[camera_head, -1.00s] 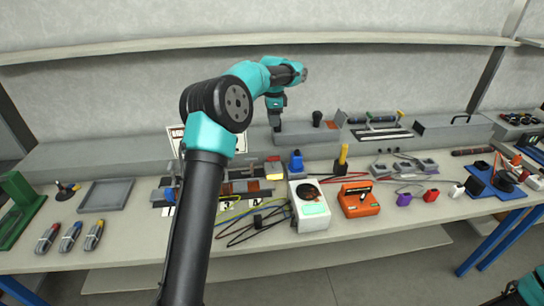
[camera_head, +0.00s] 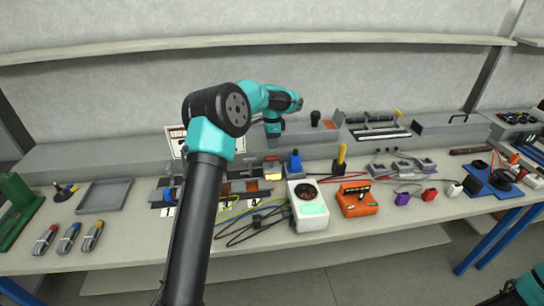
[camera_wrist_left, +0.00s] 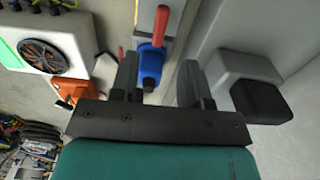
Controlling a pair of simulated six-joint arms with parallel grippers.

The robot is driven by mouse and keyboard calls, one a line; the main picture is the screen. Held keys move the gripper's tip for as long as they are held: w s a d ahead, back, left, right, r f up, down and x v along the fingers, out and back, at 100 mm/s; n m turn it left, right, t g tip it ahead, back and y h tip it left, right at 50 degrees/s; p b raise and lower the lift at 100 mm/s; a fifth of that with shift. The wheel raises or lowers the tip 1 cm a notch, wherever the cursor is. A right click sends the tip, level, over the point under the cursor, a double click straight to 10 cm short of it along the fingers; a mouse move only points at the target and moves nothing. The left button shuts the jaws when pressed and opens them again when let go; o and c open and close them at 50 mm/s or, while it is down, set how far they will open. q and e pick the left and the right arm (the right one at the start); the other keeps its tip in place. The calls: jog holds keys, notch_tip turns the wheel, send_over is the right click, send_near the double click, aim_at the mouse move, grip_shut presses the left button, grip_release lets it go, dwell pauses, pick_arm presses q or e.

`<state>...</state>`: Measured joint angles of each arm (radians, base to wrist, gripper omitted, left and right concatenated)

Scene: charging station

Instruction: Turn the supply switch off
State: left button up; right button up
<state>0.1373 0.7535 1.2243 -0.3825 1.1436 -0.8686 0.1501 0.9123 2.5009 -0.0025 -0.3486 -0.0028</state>
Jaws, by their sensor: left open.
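My left gripper (camera_head: 272,137) hangs pointing down over the back of the bench, left of and above a blue fixture (camera_head: 295,162). In the left wrist view the gripper's two fingers (camera_wrist_left: 158,85) are apart with nothing held. The same blue fixture (camera_wrist_left: 150,66) shows beyond and between them. A red handle (camera_wrist_left: 161,25) sits on a pale plate next to the blue fixture. I cannot tell from the frames which part is the supply switch. Of my right arm only a teal part shows at the lower right corner; its gripper is out of view.
A white box with a fan (camera_head: 311,213) stands in front of the blue fixture, with an orange device (camera_head: 358,202) to its right. Loose cables (camera_head: 250,228) lie left of the white box.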

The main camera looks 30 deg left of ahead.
aim_at(272, 157)
pick_arm(q)
notch_tip(272, 157, down, 8)
jog(key=shift+r, duration=0.15)
dwell(0.3)
grip_shut()
